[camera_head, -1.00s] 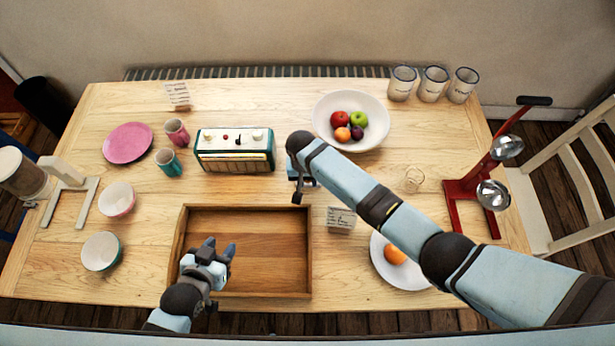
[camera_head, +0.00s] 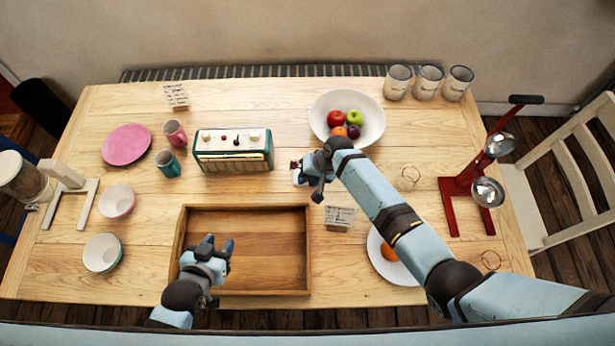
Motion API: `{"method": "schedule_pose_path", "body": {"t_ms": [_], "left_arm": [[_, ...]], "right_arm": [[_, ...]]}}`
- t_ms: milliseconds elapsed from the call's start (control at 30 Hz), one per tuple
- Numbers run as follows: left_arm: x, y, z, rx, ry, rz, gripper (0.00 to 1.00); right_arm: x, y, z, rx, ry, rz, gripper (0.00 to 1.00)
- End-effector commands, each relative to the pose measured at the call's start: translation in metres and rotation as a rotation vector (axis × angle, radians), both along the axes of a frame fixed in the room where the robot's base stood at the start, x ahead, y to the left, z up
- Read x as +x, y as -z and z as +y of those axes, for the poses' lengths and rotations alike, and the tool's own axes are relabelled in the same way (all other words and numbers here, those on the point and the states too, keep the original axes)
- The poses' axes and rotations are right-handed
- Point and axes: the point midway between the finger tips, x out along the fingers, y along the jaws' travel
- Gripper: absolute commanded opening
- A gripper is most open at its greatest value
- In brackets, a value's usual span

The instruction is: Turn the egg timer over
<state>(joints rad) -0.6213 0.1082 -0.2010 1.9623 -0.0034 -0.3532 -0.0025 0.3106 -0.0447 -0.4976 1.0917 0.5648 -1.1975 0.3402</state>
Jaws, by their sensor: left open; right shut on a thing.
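My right gripper (camera_head: 301,174) is over the middle of the table, between the radio-like box and the fruit bowl. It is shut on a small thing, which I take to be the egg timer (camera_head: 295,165). Only a little dark-red and pale part shows at the gripper's left side; the rest is hidden or too small to make out, so I cannot tell which end is up. My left gripper (camera_head: 218,250) is open and empty above the left front of the wooden tray (camera_head: 265,275).
A teal-sided box with knobs (camera_head: 233,160) stands left of my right gripper, a fruit bowl (camera_head: 325,110) behind it, and a small card (camera_head: 339,217) in front. A plate with an orange (camera_head: 385,272) is partly behind my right arm.

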Motion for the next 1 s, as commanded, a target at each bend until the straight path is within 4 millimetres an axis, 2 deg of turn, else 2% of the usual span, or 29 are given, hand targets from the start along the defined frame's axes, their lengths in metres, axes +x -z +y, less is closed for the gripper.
{"method": "schedule_pose_path", "body": {"t_ms": [467,500,600,867,1000], "left_arm": [[-0.0012,-0.0019,-0.0011,-0.001,0.003,-0.002,0.43],[-0.0014,-0.0015,-0.0011,-0.001,0.003,-0.001,0.43],[-0.002,0.0001,-0.001,0.0,0.003,0.002,0.43],[-0.0027,0.0024,-0.0009,0.001,0.003,0.006,0.43],[-0.0023,0.003,-0.0008,0.002,0.004,0.004,0.43]], "right_arm": [[0.0007,-0.0005,-0.0001,0.02,0.001,-0.002,0.02],[0.0007,-0.0005,-0.0001,0.019,0.001,-0.002,0.3],[0.0006,-0.0004,0.0,0.019,0.0,-0.001,0.51],[0.0003,-0.0005,-0.0003,0.019,0.0,0.0,0.51],[0.0008,-0.0077,-0.0051,0.019,0.0,-0.002,0.51]]}}
